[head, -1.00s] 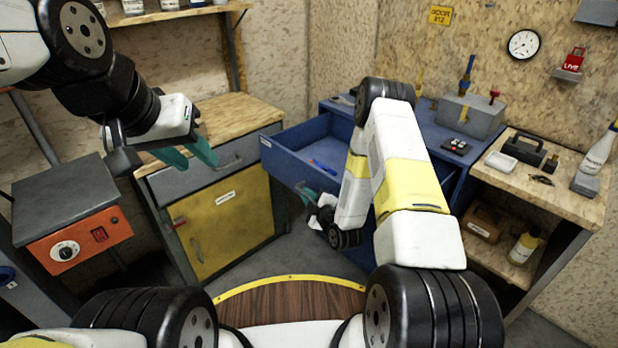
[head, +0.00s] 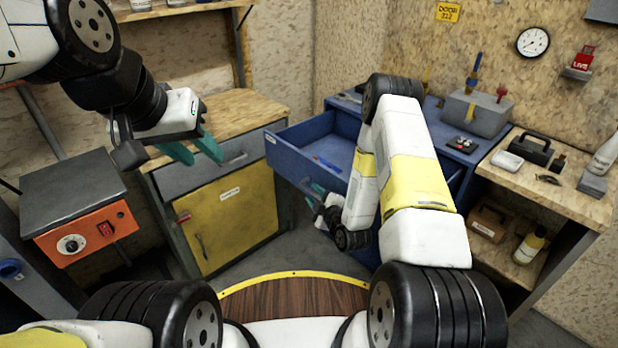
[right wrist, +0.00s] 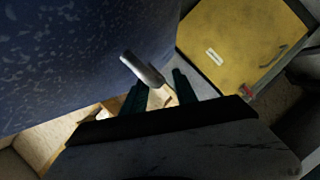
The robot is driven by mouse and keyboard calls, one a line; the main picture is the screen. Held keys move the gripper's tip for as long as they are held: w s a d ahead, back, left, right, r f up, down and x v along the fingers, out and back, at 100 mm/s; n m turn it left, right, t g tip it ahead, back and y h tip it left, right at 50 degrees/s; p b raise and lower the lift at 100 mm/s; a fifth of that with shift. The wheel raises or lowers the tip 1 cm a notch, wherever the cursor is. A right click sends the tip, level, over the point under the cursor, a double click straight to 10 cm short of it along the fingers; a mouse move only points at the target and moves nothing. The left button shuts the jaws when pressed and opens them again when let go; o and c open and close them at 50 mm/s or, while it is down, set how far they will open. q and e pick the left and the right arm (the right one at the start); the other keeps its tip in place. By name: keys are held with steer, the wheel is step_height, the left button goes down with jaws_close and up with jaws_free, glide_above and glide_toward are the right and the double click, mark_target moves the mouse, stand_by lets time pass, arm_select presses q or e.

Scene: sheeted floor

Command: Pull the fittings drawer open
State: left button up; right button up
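A blue drawer (head: 300,170) is pulled well out of the blue bench (head: 340,104) in the head view. A small blue and red item (head: 326,164) lies inside it. The drawer has a small pale label at its left end, too small to read. Its metal handle (right wrist: 142,70) shows against the blue front in the right wrist view. My right gripper (right wrist: 158,82) is open, its fingers apart near the handle; the handle overlaps the left finger in that view. My left gripper (head: 196,152) is open and empty, above the grey drawer of the yellow cabinet.
The yellow-doored cabinet (head: 232,215) with a wooden top stands left of the drawer. A grey and orange box (head: 85,235) is at far left. A wooden side bench (head: 530,185) holds several items at right. Floor shows between cabinet and drawer.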

steer(key=v, duration=0.6)
stand_by(0.3)
